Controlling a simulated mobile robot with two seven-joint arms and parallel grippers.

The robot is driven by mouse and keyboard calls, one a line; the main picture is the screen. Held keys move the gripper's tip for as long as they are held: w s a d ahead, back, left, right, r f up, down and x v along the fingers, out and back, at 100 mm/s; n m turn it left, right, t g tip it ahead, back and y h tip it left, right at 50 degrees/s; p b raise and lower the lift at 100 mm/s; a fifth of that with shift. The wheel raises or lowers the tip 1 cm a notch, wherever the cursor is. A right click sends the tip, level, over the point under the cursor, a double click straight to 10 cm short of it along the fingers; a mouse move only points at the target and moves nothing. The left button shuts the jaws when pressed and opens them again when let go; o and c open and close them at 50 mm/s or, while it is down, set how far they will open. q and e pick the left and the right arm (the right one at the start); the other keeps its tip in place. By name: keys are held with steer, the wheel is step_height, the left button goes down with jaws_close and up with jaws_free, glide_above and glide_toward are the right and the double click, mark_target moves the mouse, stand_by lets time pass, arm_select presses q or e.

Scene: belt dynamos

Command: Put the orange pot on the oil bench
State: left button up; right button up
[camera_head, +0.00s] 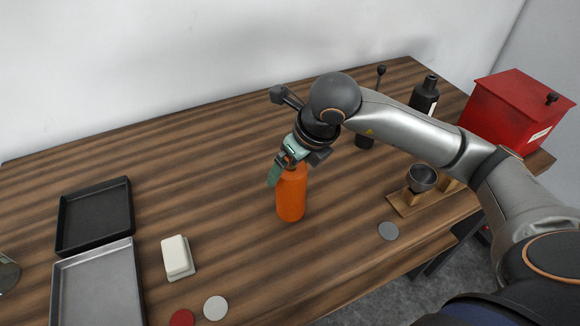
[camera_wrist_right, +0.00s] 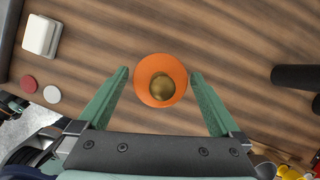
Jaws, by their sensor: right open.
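The orange pot (camera_head: 291,195) is a tall orange cylinder standing upright on the wooden table. In the right wrist view I see the orange pot (camera_wrist_right: 147,92) from above, with a round brass-coloured top. My right gripper (camera_head: 283,168) is at the pot's upper end. Its green fingers are open, one on each side of the pot, with a gap on both sides in the wrist view. The gripper hides part of the pot's top in the head view. No oil bench can be told apart by a label. My left gripper is out of view.
A black tray (camera_head: 95,216) and a grey tray (camera_head: 98,290) lie at left, beside a white block (camera_head: 177,257). Red, white and grey discs lie near the front. A wooden stand with a dark cup (camera_head: 422,178), dark bottle (camera_head: 424,96) and red box (camera_head: 515,108) are at right.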

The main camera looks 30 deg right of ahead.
steer(key=v, duration=1)
steer(key=shift+s+r, duration=0.2)
steer(key=shift+r, duration=0.1)
